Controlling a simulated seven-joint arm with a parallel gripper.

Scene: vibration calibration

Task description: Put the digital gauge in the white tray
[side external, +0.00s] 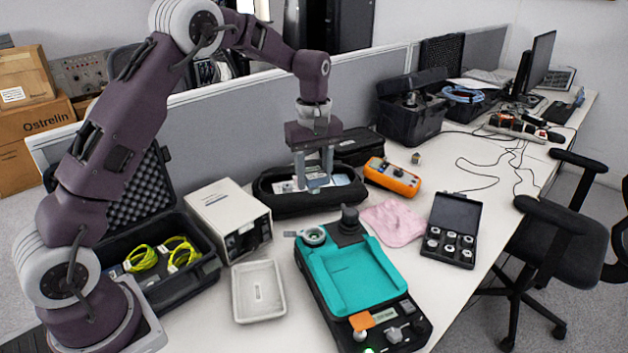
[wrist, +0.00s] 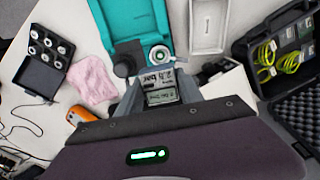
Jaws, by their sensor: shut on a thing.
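The digital gauge (wrist: 160,88) is a small grey block with display faces, one marked "bar", between my fingers in the wrist view. My gripper (side external: 314,183) is shut on it, at the open black case (side external: 290,205) in the side view. There the gauge (side external: 318,181) shows only in part between the fingers; I cannot tell whether it touches the case. The white tray (side external: 236,293) is shallow and empty of loose things, on the table nearer the camera and left of the gripper. It also shows at the top of the wrist view (wrist: 194,30).
A teal-topped device (side external: 352,278) with a round dial and black knob stands right of the tray. A white box (side external: 222,212) stands behind the tray. An orange meter (side external: 392,178), pink cloth (side external: 394,222) and black weight case (side external: 452,225) lie to the right.

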